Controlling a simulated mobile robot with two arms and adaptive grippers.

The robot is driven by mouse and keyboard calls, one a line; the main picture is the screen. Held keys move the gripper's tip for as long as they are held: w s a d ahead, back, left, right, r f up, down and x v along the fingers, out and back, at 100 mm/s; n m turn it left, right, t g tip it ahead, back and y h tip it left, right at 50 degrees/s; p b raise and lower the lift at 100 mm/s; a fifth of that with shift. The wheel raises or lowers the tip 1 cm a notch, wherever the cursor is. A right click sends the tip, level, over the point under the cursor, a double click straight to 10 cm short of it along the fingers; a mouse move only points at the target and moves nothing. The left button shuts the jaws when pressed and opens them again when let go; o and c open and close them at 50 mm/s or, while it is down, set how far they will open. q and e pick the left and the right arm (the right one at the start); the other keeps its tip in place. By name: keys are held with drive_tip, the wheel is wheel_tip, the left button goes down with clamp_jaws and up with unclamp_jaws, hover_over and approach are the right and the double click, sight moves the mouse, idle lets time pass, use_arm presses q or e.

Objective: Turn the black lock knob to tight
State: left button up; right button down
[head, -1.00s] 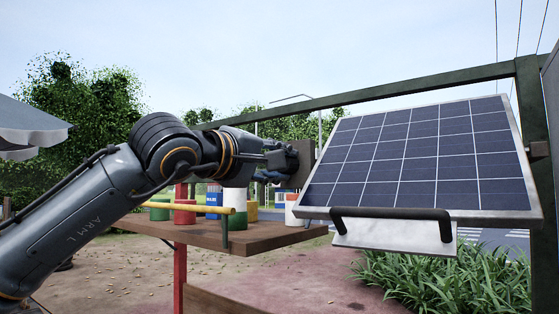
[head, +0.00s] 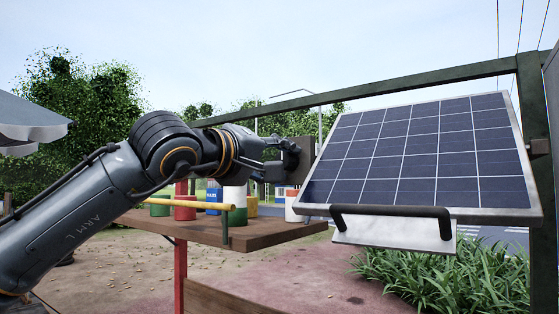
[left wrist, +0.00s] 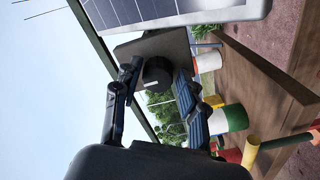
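The black lock knob (left wrist: 156,74) shows in the left wrist view as a round black disc with a small pale mark, on a dark brown plate (left wrist: 180,45). The same plate shows in the head view (head: 306,155) at the solar panel's left edge. My left gripper (left wrist: 160,82) is open, with one finger on each side of the knob. Narrow gaps seem to show, but I cannot tell if either finger touches it. In the head view my left gripper (head: 281,158) reaches the plate from the left and mostly hides the knob. My right gripper is not in view.
The tilted solar panel (head: 420,155) with a black handle (head: 390,214) is right of the gripper. A brown wooden shelf (head: 265,237) with several coloured cans and a yellow bar (head: 185,208) lies below the arm. A green frame beam (head: 400,90) runs behind.

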use_arm(q)
drive_tip(key=shift+o, duration=0.3)
drive_tip(key=v, duration=1.2)
